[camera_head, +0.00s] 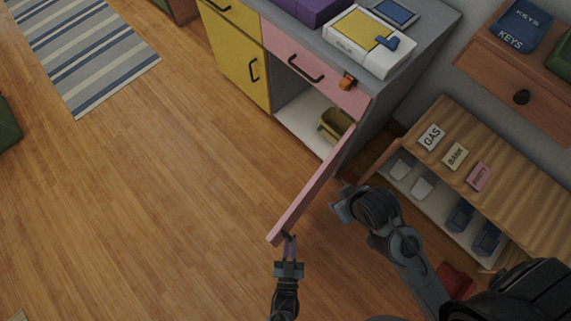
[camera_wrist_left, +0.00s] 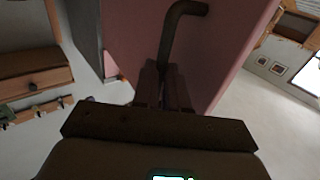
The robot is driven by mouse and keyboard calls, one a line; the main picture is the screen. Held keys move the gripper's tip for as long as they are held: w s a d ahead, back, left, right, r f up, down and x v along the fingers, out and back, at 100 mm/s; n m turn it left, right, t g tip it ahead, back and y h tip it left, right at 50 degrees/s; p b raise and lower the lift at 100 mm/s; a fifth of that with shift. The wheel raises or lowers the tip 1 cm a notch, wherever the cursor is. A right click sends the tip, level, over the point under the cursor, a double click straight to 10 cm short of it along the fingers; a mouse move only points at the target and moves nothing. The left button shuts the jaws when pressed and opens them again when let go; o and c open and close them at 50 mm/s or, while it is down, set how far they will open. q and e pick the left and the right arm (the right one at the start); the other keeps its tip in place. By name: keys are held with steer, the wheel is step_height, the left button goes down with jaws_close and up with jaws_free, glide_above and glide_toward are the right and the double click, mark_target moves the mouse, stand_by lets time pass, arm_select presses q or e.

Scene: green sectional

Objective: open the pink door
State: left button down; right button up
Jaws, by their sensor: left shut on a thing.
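The pink door (camera_head: 314,187) stands swung well out from the cabinet, seen nearly edge-on, with the compartment behind it exposed. In the left wrist view the pink door (camera_wrist_left: 130,40) fills the upper middle, with its dark bar handle (camera_wrist_left: 178,35) running down between my fingers. My left gripper (camera_head: 289,248) is at the door's free end and is shut on the handle; its fingers also show in the wrist view (camera_wrist_left: 165,85). My right gripper (camera_head: 343,207) is just right of the door, apart from the handle; its jaw opening is unclear.
An olive container (camera_head: 336,122) sits inside the open compartment. A pink drawer (camera_head: 310,68) is above it, and a yellow door (camera_head: 240,66) is left. A wooden shelf unit (camera_head: 500,180) with labelled compartments stands at right. The wooden floor (camera_head: 150,190) left of the door is clear.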

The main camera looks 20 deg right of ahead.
arm_select(q)
steer(key=shift+s+d+f, duration=0.1)
steer(key=shift+s+d, duration=0.4)
arm_select(e)
steer(key=shift+s+d, duration=0.15)
arm_select(q)
steer(key=shift+w, duration=0.1)
steer(key=c, duration=1.6)
jaws_free()
steer(key=shift+o, duration=1)
steer(key=shift+w+d, duration=0.15)
steer(key=shift+o, duration=1.2)
steer(key=shift+w+d, duration=0.2)
steer(key=shift+d, duration=0.2)
steer(key=p+v, duration=0.1)
steer(key=v, duration=1)
steer(key=shift+p, duration=0.4)
arm_select(e)
steer(key=shift+w+d+r, duration=0.1)
steer(key=shift+d+r, duration=0.05)
steer(key=shift+r, duration=0.35)
steer(key=shift+w+d+r, duration=0.1)
steer(key=shift+d+r, duration=0.05)
steer(key=shift+r, duration=0.3)
